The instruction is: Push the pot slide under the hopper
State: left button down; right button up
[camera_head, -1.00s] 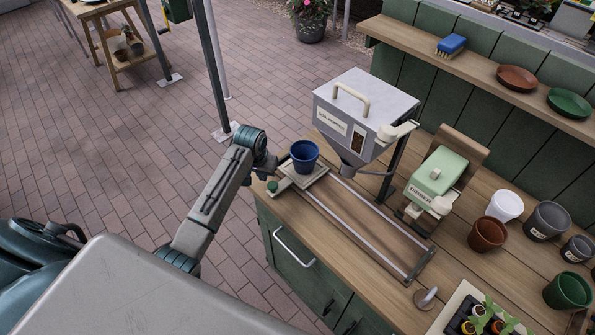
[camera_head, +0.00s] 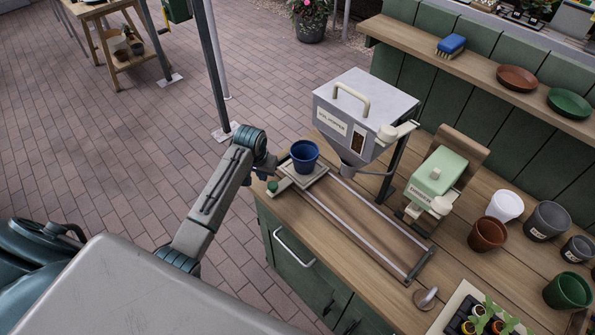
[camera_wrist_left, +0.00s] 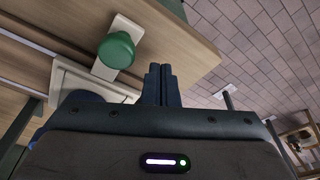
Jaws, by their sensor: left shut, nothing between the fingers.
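The pot slide (camera_head: 315,178) is a pale square tray at the near-left end of two metal rails on the bench. A blue pot (camera_head: 305,155) stands upright on it. Its green knob (camera_head: 272,186) sticks out at the front left and shows large in the left wrist view (camera_wrist_left: 116,50). The grey hopper (camera_head: 362,115) stands just right of and behind the pot, its spout (camera_head: 351,169) over the rails. My left gripper (camera_wrist_left: 161,72) is shut and empty, beside the slide and apart from the knob. In the head view, its fingers are largely hidden. My right gripper is not in view.
A green dibber machine (camera_head: 436,175) stands right of the rails (camera_head: 365,225). Several pots, such as a brown one (camera_head: 487,233), and a seedling tray (camera_head: 447,312) fill the bench's right side. A metal post (camera_head: 211,70) rises behind my left arm.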

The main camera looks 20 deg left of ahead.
aim_at(269, 184)
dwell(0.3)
pick_arm(q)
jog(key=shift+s+d+p, duration=0.3)
jog(key=shift+d, duration=0.4)
jog(key=shift+s+d+p, duration=0.25)
jog(key=shift+s+d, duration=0.05)
jog(key=shift+d, duration=0.4)
jog(key=s+d, duration=0.2)
jog(key=d, duration=0.2)
jog(key=s+d, duration=0.2)
jog(key=d, duration=0.3)
jog(key=s+d, duration=0.2)
jog(key=d, duration=0.3)
jog(key=shift+w+a+r, duration=0.15)
jog(key=shift+a+r, duration=0.05)
jog(key=shift+r, duration=0.35)
jog(key=shift+w+a+r, duration=0.15)
jog(key=shift+r, duration=0.4)
jog(key=r, duration=0.2)
jog(key=shift+w+a+r, duration=0.1)
jog(key=shift+a+r, duration=0.25)
jog(key=shift+r, duration=0.05)
